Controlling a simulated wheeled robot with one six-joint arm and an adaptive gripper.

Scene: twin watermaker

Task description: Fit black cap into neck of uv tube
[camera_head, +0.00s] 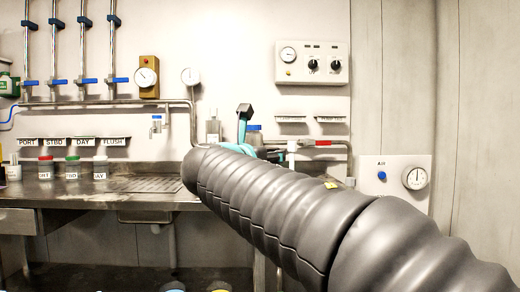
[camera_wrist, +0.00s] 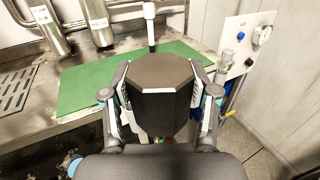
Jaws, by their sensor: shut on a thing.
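In the wrist view my gripper (camera_wrist: 161,98) is shut on a large black, many-sided piece (camera_wrist: 160,72), which I take to be the black cap. One finger presses on each side of it, and it is held over the bench. Its underside and whatever lies directly below are hidden. Two steel cylinders (camera_wrist: 46,24) lie or stand at the upper left, one with a white label; I cannot tell whether either is the uv tube, and no open neck shows. In the head view my arm covers most of the gripper area; only teal and black parts show beyond it.
A green mat (camera_wrist: 82,92) lies on the steel bench (camera_head: 90,190). A white-topped upright pipe (camera_wrist: 150,22) stands just beyond the held piece. A gauge panel (camera_wrist: 243,45) is at right. Labelled pots (camera_head: 72,168) stand on the bench's left, beside a drain grille (camera_head: 158,184).

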